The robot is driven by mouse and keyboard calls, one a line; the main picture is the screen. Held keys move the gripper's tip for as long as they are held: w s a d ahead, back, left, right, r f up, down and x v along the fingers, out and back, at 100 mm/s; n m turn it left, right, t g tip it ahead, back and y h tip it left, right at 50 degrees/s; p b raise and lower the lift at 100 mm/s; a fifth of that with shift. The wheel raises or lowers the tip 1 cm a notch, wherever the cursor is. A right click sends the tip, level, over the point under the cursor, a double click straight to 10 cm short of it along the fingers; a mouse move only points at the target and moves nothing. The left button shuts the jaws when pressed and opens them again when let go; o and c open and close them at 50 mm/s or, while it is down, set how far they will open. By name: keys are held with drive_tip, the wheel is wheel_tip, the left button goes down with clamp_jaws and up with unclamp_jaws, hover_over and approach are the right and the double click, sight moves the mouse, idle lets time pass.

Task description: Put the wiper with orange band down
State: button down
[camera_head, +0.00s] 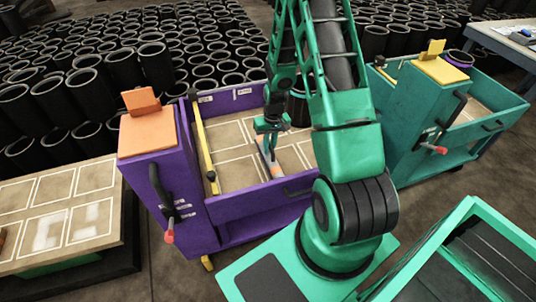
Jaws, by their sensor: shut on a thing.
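The wiper with orange band (268,158) shows as a slim, pale grey strip with small orange parts. It is inside the purple cart (240,209), over the tan floor marked with white outlines. My gripper (269,143) points down and is shut on the wiper's upper part. The fingertips are small and partly dark, so the exact grip is hard to see. I cannot tell whether the wiper touches the cart floor or hangs just above it.
A yellow bar (206,150) crosses the purple cart's left side. A green cart (402,130) stands at right, and a low board with white outlines (60,188) at left. Many black rubber sleeves (100,80) fill the back. A dark sleeve (299,108) stands behind my arm.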

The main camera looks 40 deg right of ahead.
wheel_tip(320, 180, down, 4)
drive_tip(key=shift+f, duration=0.1)
idle(0.4)
drive_tip(key=c, duration=1.8)
unclamp_jaws()
drive_tip(key=shift+o, duration=0.2)
wheel_tip(320, 180, up, 12)
drive_tip(key=d+r, duration=0.1)
wheel_tip(320, 180, up, 9)
drive_tip(key=h, duration=0.1)
hover_over(269, 153)
drive_tip(key=s+d, duration=0.2)
drive_tip(key=s, duration=0.3)
drive_tip(key=s+a+r+m, duration=0.1)
drive_tip(key=s+a+r, duration=0.1)
drive_tip(key=s+r, duration=0.6)
drive_tip(key=s+a+r+m, duration=0.2)
drive_tip(key=s+r, duration=0.7)
drive_tip(key=s, duration=0.6)
drive_tip(key=shift+s+a, duration=0.25)
drive_tip(key=shift+a, duration=0.1)
